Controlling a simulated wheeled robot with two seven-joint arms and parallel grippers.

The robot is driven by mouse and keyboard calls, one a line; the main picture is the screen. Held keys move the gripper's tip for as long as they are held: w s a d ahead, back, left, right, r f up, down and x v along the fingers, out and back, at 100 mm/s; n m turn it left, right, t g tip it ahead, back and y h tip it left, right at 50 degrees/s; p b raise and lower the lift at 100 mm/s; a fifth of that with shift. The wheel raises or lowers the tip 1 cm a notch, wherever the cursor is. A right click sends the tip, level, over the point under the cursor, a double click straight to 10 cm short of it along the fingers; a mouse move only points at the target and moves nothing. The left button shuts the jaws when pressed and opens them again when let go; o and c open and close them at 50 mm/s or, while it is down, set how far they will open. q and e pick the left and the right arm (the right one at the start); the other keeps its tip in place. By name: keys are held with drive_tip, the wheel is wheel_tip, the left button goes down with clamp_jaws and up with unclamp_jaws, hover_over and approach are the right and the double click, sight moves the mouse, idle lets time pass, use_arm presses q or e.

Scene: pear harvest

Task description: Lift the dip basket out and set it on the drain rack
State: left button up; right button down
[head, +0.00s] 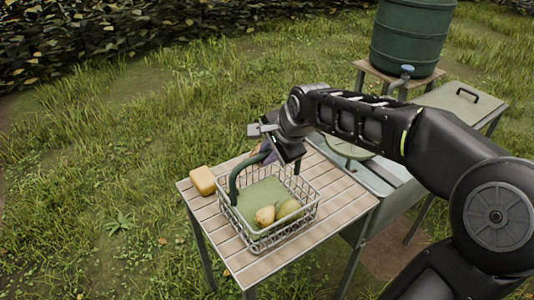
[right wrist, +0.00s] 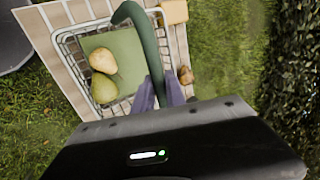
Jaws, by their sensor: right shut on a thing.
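The dip basket (head: 290,222) is a wire basket with a green arched handle (head: 240,176). It sits on or just over the slatted wooden top (head: 338,200), which looks like the drain rack; I cannot tell whether all its feet touch. Inside are a green flat floor or sheet and two yellow-green pears (head: 265,216). My right gripper (head: 264,152) is at the handle, partly hidden by its own wrist. In the right wrist view its purple fingers (right wrist: 158,92) are shut around the handle (right wrist: 150,50), beside the basket (right wrist: 67,40). My left gripper is not in view.
A yellow block (head: 203,180) lies at the slatted top's left corner. A metal basin (head: 375,180) adjoins on the right, partly behind my arm. A green barrel with a tap (head: 410,40) and a lidded box (head: 460,105) stand behind. Grass lies left.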

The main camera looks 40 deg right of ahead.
drive_tip(key=shift+s+a+f+b, duration=0.1)
drive_tip(key=shift+s+f+b, duration=0.3)
drive_tip(key=shift+s, duration=0.05)
idle(0.4)
drive_tip(key=c, duration=1.3)
unclamp_jaws()
drive_tip(key=v, duration=0.8)
drive_tip(key=shift+w, duration=0.1)
